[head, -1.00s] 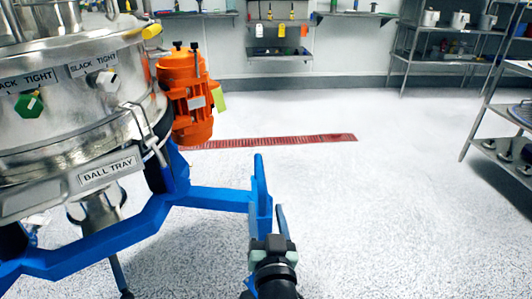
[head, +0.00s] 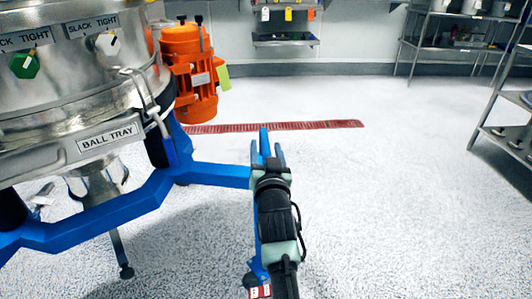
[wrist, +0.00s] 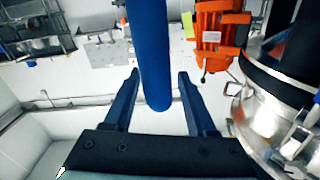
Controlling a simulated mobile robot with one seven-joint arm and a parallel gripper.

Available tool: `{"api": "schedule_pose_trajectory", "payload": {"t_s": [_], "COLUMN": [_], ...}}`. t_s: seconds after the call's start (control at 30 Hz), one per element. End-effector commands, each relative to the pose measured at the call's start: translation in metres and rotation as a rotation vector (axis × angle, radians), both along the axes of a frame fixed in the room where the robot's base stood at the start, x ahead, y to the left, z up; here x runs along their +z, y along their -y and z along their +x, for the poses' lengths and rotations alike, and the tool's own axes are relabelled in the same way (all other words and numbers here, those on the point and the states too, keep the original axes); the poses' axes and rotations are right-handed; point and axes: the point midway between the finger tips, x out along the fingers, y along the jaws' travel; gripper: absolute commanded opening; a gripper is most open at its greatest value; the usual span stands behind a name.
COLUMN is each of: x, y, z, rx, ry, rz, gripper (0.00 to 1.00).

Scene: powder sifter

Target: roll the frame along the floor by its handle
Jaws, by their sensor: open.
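The blue frame (head: 110,215) carries a steel sifter drum (head: 80,75) on the left in the head view. Its blue upright handle (head: 264,139) stands at the end of the frame's right arm, partly hidden by my gripper (head: 268,154). In the wrist view my gripper (wrist: 158,75) is open. The blue handle (wrist: 150,50) passes between its two fingers, with a visible gap on each side.
An orange motor (head: 190,75) sits on the drum's right side. A red floor drain strip (head: 275,127) lies beyond the frame. Steel shelves (head: 505,105) stand at the right. The pale floor (head: 400,200) is clear right of my arm.

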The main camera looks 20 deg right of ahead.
Motion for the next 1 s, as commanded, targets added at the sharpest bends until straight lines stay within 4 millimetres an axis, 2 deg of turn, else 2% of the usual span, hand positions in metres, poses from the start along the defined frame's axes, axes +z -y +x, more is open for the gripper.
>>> {"api": "schedule_pose_trajectory", "payload": {"t_s": [0.33,0.37,0.67,1.0], "x": [0.0005,0.0005,0.0003,0.0001], "y": [0.0007,0.0007,0.0005,0.0000], "z": [0.0033,0.0033,0.0032,0.0032], "rx": [0.000,0.000,0.001,0.001], "ry": [0.000,0.000,0.000,-0.001], "rz": [0.000,0.000,0.000,0.000], "gripper": [0.57,0.53,0.00,0.00]}}
